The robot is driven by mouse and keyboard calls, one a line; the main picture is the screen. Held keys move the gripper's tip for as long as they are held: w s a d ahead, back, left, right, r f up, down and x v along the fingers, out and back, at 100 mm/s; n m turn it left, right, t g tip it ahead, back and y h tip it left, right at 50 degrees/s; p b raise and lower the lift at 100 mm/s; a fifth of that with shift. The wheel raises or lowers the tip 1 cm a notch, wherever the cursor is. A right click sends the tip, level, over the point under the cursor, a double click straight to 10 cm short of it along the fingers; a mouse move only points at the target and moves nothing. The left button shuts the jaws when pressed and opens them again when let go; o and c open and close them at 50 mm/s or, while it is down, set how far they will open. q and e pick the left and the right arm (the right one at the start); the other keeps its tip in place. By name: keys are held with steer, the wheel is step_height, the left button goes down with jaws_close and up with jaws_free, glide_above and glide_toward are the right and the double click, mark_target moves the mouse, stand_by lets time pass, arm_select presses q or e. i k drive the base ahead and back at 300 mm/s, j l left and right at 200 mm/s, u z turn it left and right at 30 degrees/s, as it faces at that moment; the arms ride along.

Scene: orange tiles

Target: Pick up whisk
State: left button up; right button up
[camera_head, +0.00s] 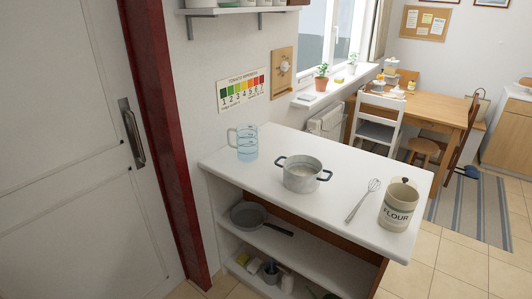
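A whisk (364,199) lies on the white counter (265,166). Its wire head points toward the back of the counter and its thin handle toward the front edge. It lies between a grey two-handled pot (302,174) on its left and a cream flour canister (398,205) on its right, apart from both. Neither of my grippers shows in the head view.
A clear glass jug (247,143) stands at the counter's left back. Shelves below hold a frying pan (250,215) and smaller items. A white door (80,150) with a red frame is at left. A dining table (428,107) and white chair (377,121) stand behind. Tiled floor is open at right.

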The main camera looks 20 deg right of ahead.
mark_target(348, 218)
steer(key=k+j+z, duration=0.1)
steer(key=z, duration=1.3)
steer(key=k+l, duration=0.05)
